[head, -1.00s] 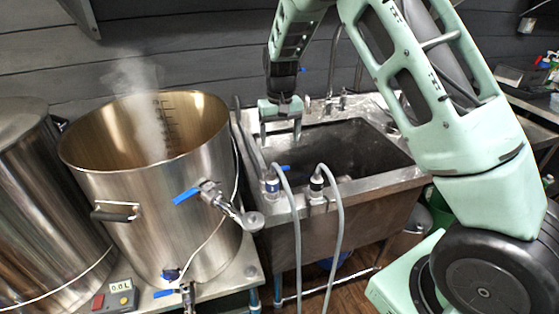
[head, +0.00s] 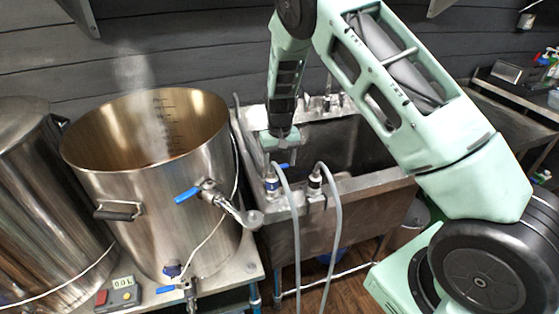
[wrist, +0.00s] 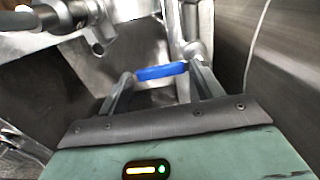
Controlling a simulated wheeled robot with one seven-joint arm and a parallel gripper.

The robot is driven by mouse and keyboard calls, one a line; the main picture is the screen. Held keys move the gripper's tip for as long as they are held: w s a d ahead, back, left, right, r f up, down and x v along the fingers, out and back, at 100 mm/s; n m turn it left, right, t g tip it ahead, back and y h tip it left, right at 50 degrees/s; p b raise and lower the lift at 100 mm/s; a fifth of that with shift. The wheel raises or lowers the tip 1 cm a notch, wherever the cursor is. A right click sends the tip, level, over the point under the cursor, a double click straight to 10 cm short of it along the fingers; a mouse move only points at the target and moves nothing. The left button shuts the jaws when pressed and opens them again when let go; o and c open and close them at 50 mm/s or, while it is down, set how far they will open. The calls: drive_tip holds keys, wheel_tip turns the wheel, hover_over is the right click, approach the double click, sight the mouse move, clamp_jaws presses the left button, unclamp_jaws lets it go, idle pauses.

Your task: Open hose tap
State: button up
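A small blue tap lever (head: 284,165) shows at the front left of the sink, beside a hose fitting. In the wrist view this blue lever (wrist: 161,72) lies crosswise between my fingertips, with its metal body near the right finger. My gripper (head: 280,155) points down over the sink's left front corner; it also shows in the wrist view (wrist: 163,80). Its fingers are apart, one near each end of the lever. I cannot tell whether either finger touches it.
A large steaming steel kettle (head: 215,240) with blue-handled valves stands left of the sink (head: 350,215). Two grey hoses (head: 292,225) hang over the sink's front edge, close to my gripper. A faucet (head: 328,100) stands behind. A control box (head: 122,297) sits at lower left.

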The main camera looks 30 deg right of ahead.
drive_tip(key=c, duration=1)
drive_tip(key=w+n+b, duration=0.1)
drive_tip(key=n, duration=0.3)
drive_tip(key=w+a+n+b, duration=0.1)
drive_tip(key=w+n, duration=0.1)
drive_tip(key=n, duration=0.2)
drive_tip(key=w+n+b, duration=0.1)
drive_tip(key=w+n, duration=0.1)
drive_tip(key=n, duration=0.2)
drive_tip(key=shift+a+r, duration=0.1)
drive_tip(key=shift+a, duration=0.25)
drive_tip(key=n, duration=0.1)
drive_tip(key=a+n, duration=0.1)
drive_tip(key=n, duration=0.1)
drive_tip(key=shift+w, duration=0.35)
drive_tip(key=shift+w+a+n, duration=0.15)
drive_tip(key=shift+a+n, duration=0.2)
drive_tip(key=shift+n, duration=0.45)
drive_tip(key=shift+w+a+n, duration=0.1)
drive_tip(key=shift+a+n, duration=0.2)
drive_tip(key=shift+n, duration=0.5)
